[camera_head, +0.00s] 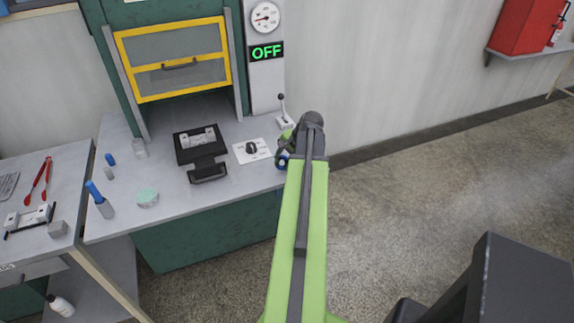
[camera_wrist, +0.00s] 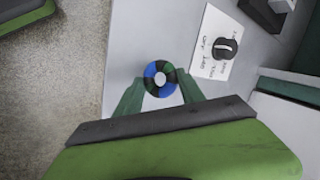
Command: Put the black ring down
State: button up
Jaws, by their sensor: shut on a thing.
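The black ring (camera_wrist: 150,81) shows in the wrist view as a small dark ring with blue and green patches and a pale hole. It sits between the tips of the two green fingers of my gripper (camera_wrist: 160,88), which is shut on it. Below the ring is the grey bench top (camera_wrist: 150,30), near its edge; I cannot tell whether the ring touches it. In the head view my arm covers most of my gripper, and a blue patch of the ring (camera_head: 282,161) shows at the right end of the bench.
A white plate with a black knob (camera_head: 251,149) lies left of my gripper. A lever (camera_head: 284,112) stands behind it. A black fixture (camera_head: 199,147), a round mint-green piece (camera_head: 147,197) and a blue-handled tool (camera_head: 98,198) are further left. Open floor lies right of the bench.

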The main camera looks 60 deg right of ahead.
jog(key=shift+f, duration=0.35)
jog(key=o, duration=1)
jog(key=shift+r, duration=0.1)
jog(key=shift+o, duration=0.2)
jog(key=p+v, duration=1.1)
jog(key=v, duration=0.1)
jog(key=shift+r, duration=0.15)
